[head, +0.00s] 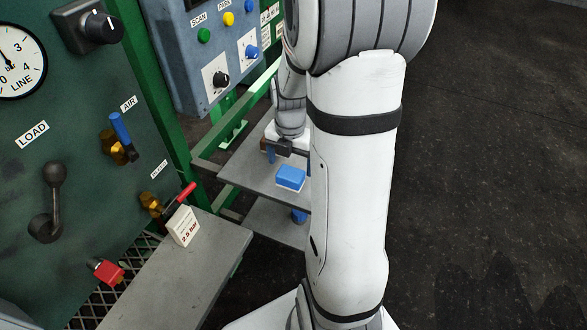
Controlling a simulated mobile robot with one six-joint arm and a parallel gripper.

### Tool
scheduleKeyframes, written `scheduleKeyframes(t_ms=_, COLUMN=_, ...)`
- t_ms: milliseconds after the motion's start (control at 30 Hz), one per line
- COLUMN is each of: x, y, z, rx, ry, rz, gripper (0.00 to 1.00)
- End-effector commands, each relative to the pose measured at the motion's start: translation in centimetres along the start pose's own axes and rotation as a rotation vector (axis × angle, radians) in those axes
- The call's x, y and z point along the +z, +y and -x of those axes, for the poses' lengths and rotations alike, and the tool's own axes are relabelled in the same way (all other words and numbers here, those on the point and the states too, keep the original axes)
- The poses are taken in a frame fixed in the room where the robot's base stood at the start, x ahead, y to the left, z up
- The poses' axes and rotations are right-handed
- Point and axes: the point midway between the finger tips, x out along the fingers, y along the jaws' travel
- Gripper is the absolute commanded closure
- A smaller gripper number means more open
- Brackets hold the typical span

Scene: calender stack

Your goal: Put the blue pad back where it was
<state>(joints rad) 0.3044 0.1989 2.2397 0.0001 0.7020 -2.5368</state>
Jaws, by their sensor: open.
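The blue pad (290,177) looks like a small block with a lighter blue side. It sits on the upper grey shelf (240,168) of the green frame, left of my white arm. My gripper (281,156) is small and partly hidden beside my arm. It is open just behind the pad in the picture and appears apart from it. I cannot tell how high it is above the shelf.
A lower shelf (268,222) holds a blue item (299,216), partly hidden by my arm. A nearer grey shelf (190,270) bears a white labelled block (183,226). The green panel with valves and a lever stands left. Dark floor at right is clear.

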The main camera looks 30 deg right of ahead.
Motion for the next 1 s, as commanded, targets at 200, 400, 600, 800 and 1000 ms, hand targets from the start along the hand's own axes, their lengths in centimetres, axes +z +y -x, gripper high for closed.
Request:
scheduleKeyframes(t_ms=200, x=0.0, y=0.1, z=4.6, rx=0.003, ry=-0.004, rz=0.001, gripper=0.15)
scheduleKeyframes(t_ms=400, x=0.0, y=0.1, z=6.7, rx=0.001, ry=-0.001, rz=-0.001, gripper=0.15)
scheduleKeyframes(t_ms=600, x=-1.5, y=0.2, z=7.9, rx=0.011, ry=-0.013, rz=-0.156, gripper=0.15)
scheduleKeyframes(t_ms=800, x=-5.1, y=0.5, z=9.8, rx=0.052, ry=-0.036, rz=-0.581, gripper=0.15)
scheduleKeyframes(t_ms=1000, x=-8.9, y=0.2, z=11.2, rx=0.108, ry=-0.034, rz=-1.046, gripper=0.15)
